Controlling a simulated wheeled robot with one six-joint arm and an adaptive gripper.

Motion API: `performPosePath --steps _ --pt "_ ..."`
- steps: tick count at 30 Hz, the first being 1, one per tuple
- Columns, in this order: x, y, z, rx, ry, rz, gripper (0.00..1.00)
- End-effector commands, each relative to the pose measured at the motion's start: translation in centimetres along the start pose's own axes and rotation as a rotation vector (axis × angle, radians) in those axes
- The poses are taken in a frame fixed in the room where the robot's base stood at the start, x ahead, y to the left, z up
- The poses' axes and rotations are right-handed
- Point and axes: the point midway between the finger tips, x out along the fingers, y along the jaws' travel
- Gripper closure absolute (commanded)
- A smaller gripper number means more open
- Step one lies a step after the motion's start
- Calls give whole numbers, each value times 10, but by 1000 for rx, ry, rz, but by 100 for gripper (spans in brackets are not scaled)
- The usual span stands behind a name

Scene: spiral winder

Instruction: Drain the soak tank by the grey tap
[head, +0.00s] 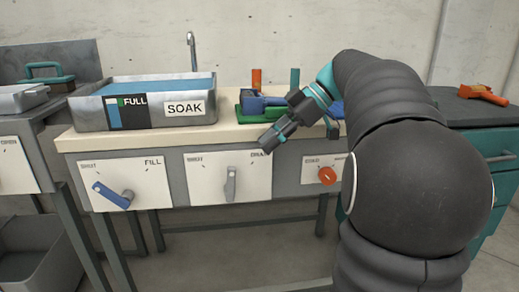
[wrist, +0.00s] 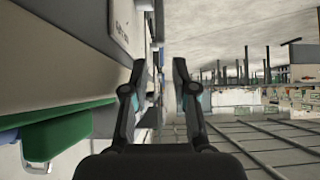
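The soak tank (head: 148,118) is a grey metal basin on the counter with blue liquid, a SOAK label and a gauge reading FULL. The grey tap (head: 231,184) is a lever on the white panel marked SHUT and DRAIN, below and right of the tank. Its handle stands about upright, between the two marks. My gripper (head: 268,144) is in front of the counter edge, above and right of the grey tap and apart from it. In the wrist view my gripper (wrist: 159,75) is open, with nothing between its fingers. I cannot make out the grey tap there.
A blue lever (head: 113,195) sits on the FILL panel to the left, and an orange-red knob (head: 327,175) on the panel to the right. A green tray (head: 252,116) with tools lies on the counter behind my gripper. A teal cabinet (head: 497,150) stands at right.

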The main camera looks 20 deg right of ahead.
Motion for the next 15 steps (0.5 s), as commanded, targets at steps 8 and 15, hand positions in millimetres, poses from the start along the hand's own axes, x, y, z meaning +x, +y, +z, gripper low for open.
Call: performPosePath --steps 8,15 --pt "-3 0 0 1 0 0 73" --pt "5 0 -6 9 -37 -26 100"
